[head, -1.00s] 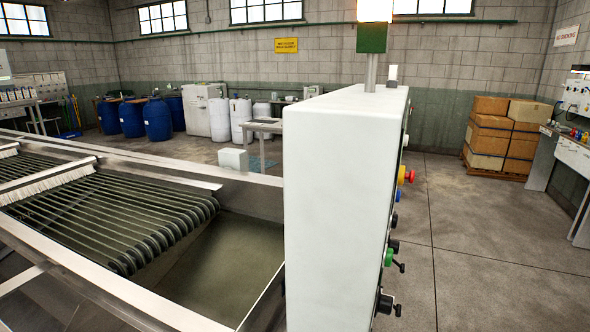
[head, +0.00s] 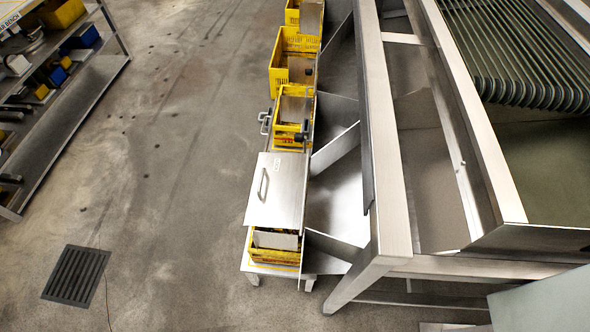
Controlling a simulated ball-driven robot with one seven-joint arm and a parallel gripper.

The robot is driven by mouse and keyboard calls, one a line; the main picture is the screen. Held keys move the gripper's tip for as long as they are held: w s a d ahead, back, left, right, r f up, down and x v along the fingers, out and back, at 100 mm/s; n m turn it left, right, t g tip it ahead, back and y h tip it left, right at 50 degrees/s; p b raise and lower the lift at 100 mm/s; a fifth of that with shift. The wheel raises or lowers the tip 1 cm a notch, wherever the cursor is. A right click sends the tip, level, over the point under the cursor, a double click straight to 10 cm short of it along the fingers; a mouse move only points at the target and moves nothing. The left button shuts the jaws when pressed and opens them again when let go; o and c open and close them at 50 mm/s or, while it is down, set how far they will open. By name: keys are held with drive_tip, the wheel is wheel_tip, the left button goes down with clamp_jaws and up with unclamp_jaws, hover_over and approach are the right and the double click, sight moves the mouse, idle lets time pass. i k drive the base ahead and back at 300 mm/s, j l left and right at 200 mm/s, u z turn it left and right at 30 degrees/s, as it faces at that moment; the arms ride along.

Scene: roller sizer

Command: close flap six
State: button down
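A metal flap (head: 275,190) with a bar handle and a small label, too small to read, lies over the near end of a row of yellow crates. I cannot tell from the label whether it is flap six. A yellow crate (head: 262,256) shows at its near edge. Farther along, another bar handle (head: 265,122) stands beside the second yellow crate (head: 278,142), whose top looks partly uncovered. My gripper is not in view.
The roller sizer (head: 395,180) with metal chutes (head: 340,190) runs along the right of the crates. More yellow crates (head: 277,72) stand farther back. Open floor with a drain grate (head: 76,275) lies to the left, then a shelf rack (head: 75,105).

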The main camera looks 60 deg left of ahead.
sight(275, 200)
drive_tip(key=u, duration=1.5)
drive_tip(key=i+l+u, duration=0.35)
drive_tip(key=i+l, duration=0.1)
